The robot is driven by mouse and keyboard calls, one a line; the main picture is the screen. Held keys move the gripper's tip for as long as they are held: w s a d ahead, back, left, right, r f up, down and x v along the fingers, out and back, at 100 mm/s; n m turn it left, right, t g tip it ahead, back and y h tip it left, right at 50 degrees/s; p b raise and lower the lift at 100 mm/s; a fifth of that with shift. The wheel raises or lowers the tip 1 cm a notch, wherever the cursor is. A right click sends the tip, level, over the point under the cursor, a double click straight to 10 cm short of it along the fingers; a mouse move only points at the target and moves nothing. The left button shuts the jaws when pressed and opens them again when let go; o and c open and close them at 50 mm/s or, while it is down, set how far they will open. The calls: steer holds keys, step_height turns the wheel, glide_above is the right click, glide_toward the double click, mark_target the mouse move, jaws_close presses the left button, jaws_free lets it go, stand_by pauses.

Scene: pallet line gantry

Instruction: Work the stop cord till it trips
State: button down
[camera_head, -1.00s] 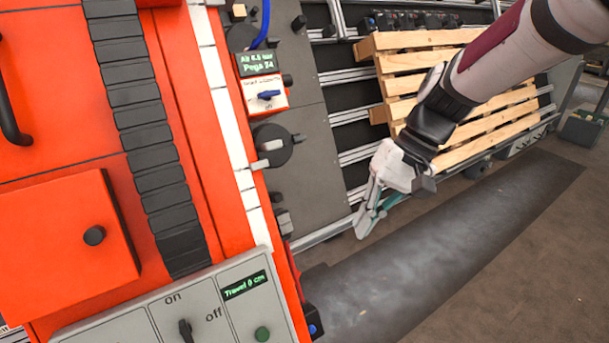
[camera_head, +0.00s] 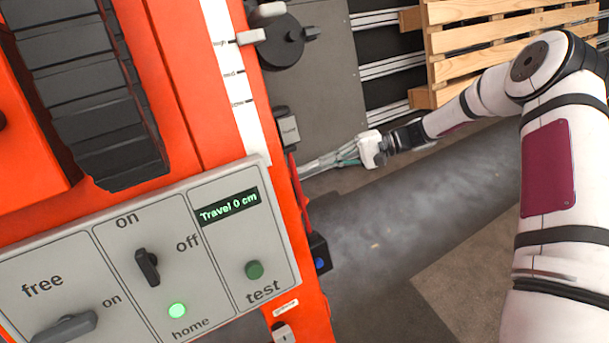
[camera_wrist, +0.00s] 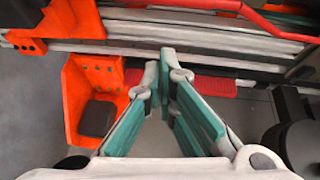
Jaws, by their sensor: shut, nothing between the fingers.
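My gripper (camera_head: 304,171) is shut and empty, its fingers pointing left at the right side of the orange column (camera_head: 213,150). In the wrist view its fingertips (camera_wrist: 163,60) meet in front of grey rails. A red cord-like line (camera_wrist: 235,8) runs across the top of the wrist view, beyond the fingertips and apart from them; I take it for the stop cord. In the head view a thin red part (camera_head: 298,185) stands beside the column, close to the fingertips; I cannot tell whether they touch. The panel display (camera_head: 229,207) reads "Travel 0 cm".
The grey panel (camera_head: 90,270) has a black on/off switch (camera_head: 147,267), a lit green home light (camera_head: 177,310) and a green test button (camera_head: 254,270). In the wrist view an orange bracket (camera_wrist: 75,95) is left of the fingers and a red ridged pad (camera_wrist: 215,87) right. A pallet (camera_head: 500,40) stands behind.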

mark_target(293, 173)
steer(key=s+a+f+b, duration=0.1)
steer(key=s+a+b, duration=0.3)
steer(key=a, duration=0.2)
steer(key=shift+s+a, duration=0.15)
steer(key=shift+a, duration=0.25)
steer(key=shift+d, duration=0.1)
stand_by(0.3)
steer(key=s+d+r+p, duration=0.1)
steer(key=s+p, duration=0.1)
steer(key=s, duration=0.1)
steer(key=s+d+r+p, duration=0.1)
steer(key=shift+s+d+r, duration=0.2)
steer(key=shift+d+r, duration=0.1)
steer(key=shift+r, duration=0.05)
